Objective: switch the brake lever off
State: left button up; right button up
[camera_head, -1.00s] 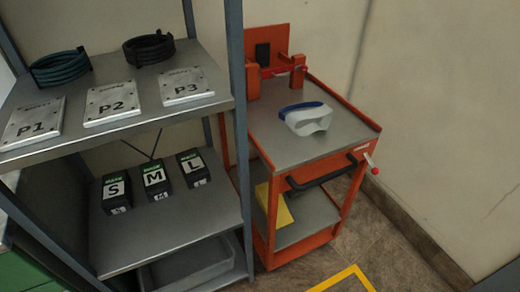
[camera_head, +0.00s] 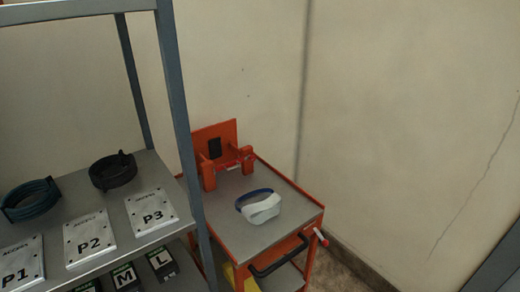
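The brake lever (camera_head: 321,237) is a small red and light-coloured lever at the front right corner of the orange cart (camera_head: 226,226), near its black push handle (camera_head: 279,258). It points outward from the cart's edge; its exact setting is too small to tell. Neither of my grippers is in view, and nothing touches the lever.
A white and blue visor-like item (camera_head: 262,209) lies on the cart top. A grey metal shelf (camera_head: 147,190) on the left holds coiled hoses (camera_head: 112,170), plates marked P1, P2, P3 (camera_head: 152,211) and boxes (camera_head: 162,262) below. A wall stands behind and right.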

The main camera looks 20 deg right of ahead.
aim_at(324, 243)
jog(key=z, duration=1.15)
